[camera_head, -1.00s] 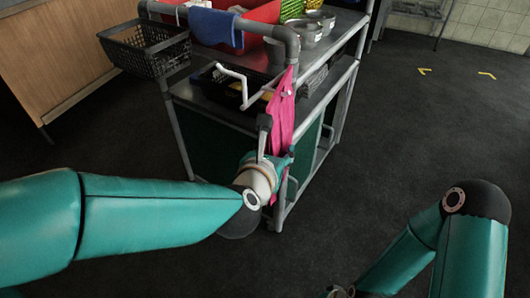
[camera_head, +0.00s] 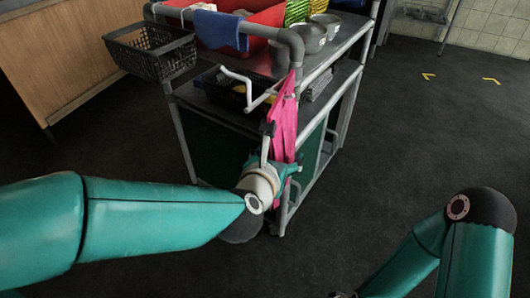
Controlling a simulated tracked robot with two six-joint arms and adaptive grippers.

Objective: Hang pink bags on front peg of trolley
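The pink bags (camera_head: 283,118) hang as a narrow strip down the near right corner of the trolley (camera_head: 271,60). Their top is close to the corner post; whether they are on a peg or only held there cannot be told. A white bent peg (camera_head: 236,76) sticks out from the trolley's front, left of the bags. My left gripper (camera_head: 268,145) is at the bags' lower part, with a dark finger in front of the pink cloth; its grip is partly hidden. My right gripper (camera_head: 343,295) is barely visible at the bottom edge, away from the trolley.
A black basket (camera_head: 150,53) hangs on the trolley's left side. A blue cloth (camera_head: 221,30) lies over the front rail. A red bin (camera_head: 262,38) and metal pots (camera_head: 309,38) stand on top. The dark floor to the right is open.

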